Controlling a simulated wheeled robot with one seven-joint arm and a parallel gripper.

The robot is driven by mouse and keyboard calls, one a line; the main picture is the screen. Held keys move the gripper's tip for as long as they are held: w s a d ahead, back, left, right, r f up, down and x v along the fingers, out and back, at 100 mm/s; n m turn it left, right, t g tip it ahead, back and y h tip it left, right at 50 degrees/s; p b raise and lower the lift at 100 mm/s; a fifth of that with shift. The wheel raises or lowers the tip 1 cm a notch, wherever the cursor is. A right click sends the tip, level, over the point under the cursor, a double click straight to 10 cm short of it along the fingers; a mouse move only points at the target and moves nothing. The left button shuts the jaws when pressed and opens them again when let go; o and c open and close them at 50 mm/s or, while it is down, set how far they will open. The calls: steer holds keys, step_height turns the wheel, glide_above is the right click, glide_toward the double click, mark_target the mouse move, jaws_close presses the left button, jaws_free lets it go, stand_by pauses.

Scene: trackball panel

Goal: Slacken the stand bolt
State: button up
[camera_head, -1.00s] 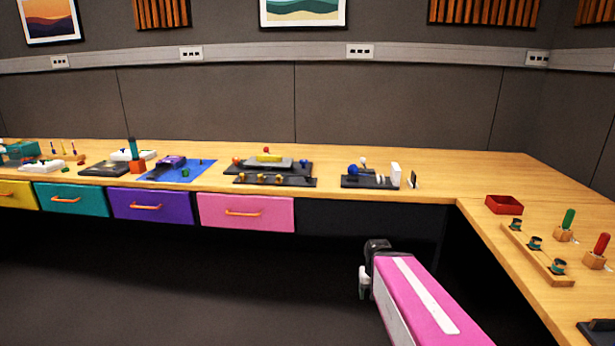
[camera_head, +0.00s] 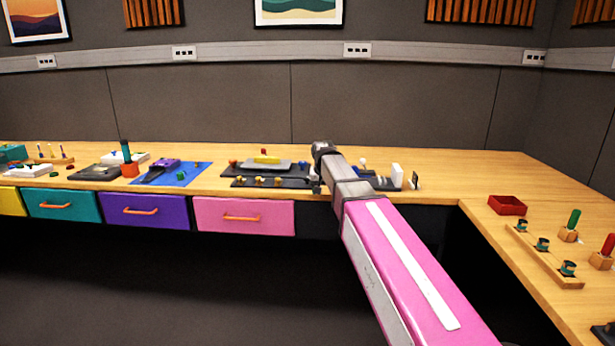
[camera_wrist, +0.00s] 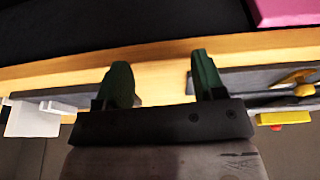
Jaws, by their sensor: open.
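The trackball panel (camera_head: 389,184) is a dark base on the back counter, with a white upright block (camera_head: 397,174) and a small white ball (camera_head: 363,162). My arm covers its left part, and the blue ball is mostly hidden. I cannot make out a stand bolt in either view. My gripper (camera_wrist: 160,80) is open and empty, its two green fingers apart over the counter's front edge. In the wrist view a grey panel (camera_wrist: 235,78) is beside the right finger, and a dark base with a white block (camera_wrist: 35,119) is to the left.
A dark panel with yellow knobs (camera_head: 260,181) stands left of my gripper. A pink drawer (camera_head: 243,216) is below it. A blue mat (camera_head: 190,178) lies further left. A red tray (camera_head: 507,205) and wooden-based parts are on the right counter. The counter behind the panels is clear.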

steer(key=t, duration=0.1)
glide_toward(307, 177)
steer(key=x, duration=0.8)
steer(key=shift+d+f, duration=0.15)
steer(key=shift+f, duration=0.3)
steer(key=shift+c, duration=0.3)
steer(key=c, duration=0.9)
